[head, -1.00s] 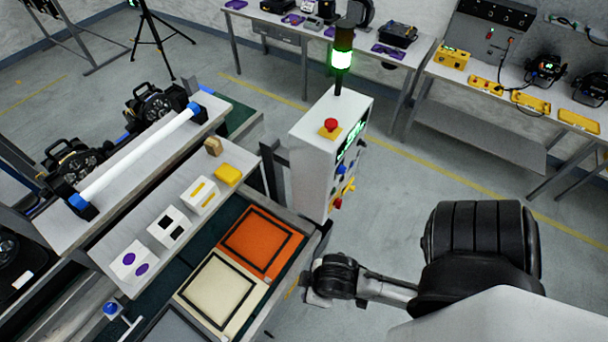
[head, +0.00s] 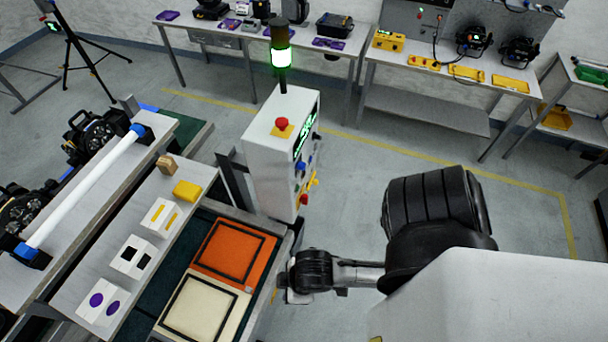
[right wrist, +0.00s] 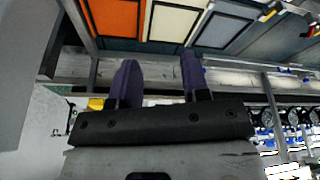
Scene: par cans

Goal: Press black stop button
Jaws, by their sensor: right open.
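A white control box (head: 270,155) stands at the centre of the head view, with a lit green stack light (head: 281,58) above it. A red mushroom button (head: 282,124) on a yellow base sits on its top. Its right side, seen at a steep angle, carries a green display (head: 303,136) and small blue, red and yellow controls. I cannot clearly pick out a black button there. My right gripper is below the box in the head view, its fingers unclear. In the right wrist view my right gripper (right wrist: 158,78) has two purple fingers apart with nothing between. My left gripper is out of view.
A bench at the left holds white boxes (head: 133,257) and a yellow block (head: 187,191). An orange tray (head: 232,243) and a cream tray (head: 203,310) lie beside the control box. Back tables (head: 420,110) carry equipment.

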